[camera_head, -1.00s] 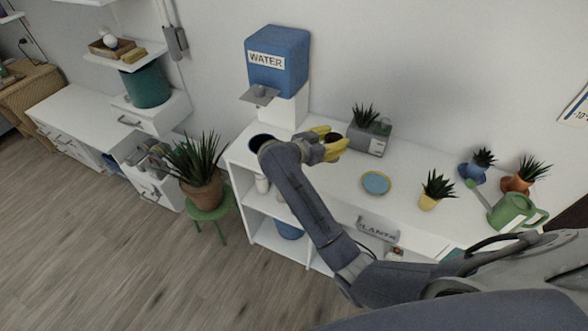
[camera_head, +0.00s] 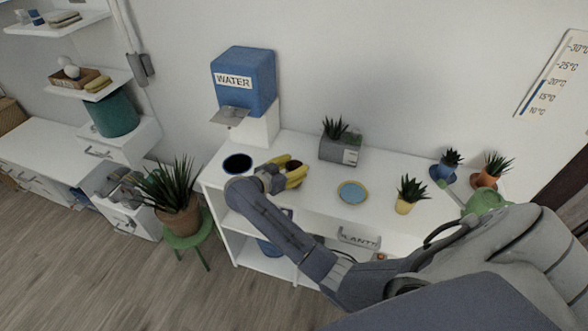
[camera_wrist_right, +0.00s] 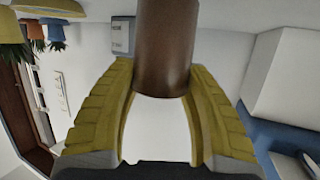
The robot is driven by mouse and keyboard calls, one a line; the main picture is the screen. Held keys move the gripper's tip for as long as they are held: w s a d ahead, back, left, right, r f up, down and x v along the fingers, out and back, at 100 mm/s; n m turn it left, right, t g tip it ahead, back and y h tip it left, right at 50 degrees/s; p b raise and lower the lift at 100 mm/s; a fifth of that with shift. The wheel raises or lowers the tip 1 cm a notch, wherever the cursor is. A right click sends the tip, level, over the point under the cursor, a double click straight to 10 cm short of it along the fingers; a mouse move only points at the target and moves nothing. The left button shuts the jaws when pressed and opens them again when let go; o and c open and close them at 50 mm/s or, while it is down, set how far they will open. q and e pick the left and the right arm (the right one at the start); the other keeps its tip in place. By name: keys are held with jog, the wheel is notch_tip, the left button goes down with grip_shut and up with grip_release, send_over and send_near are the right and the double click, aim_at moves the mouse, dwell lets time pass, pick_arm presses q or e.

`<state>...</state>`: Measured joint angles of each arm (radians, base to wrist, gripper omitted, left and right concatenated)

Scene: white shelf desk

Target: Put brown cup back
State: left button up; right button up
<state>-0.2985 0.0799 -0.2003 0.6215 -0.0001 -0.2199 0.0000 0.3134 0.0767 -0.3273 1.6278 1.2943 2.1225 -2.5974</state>
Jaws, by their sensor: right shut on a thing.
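The brown cup (camera_wrist_right: 165,45) is between the yellow fingers of my right gripper (camera_head: 290,175), which is shut on it. The wrist view shows the cup's smooth brown side between the fingers; its top runs out of the picture. In the head view, only a dark bit of the cup (camera_head: 293,165) shows between the fingers. The gripper is over the white desk top, left of a blue saucer with a yellow rim (camera_head: 353,192). Whether the cup touches the desk is hard to tell. My left gripper is not in view.
A grey planter (camera_head: 340,149) stands behind the saucer. A small yellow pot (camera_head: 404,206) stands right of it. Bare desk surrounds the saucer.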

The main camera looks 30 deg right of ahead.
jog(key=shift+f, duration=0.4)
jog(key=shift+f, duration=0.1)
jog(key=o, duration=1.3)
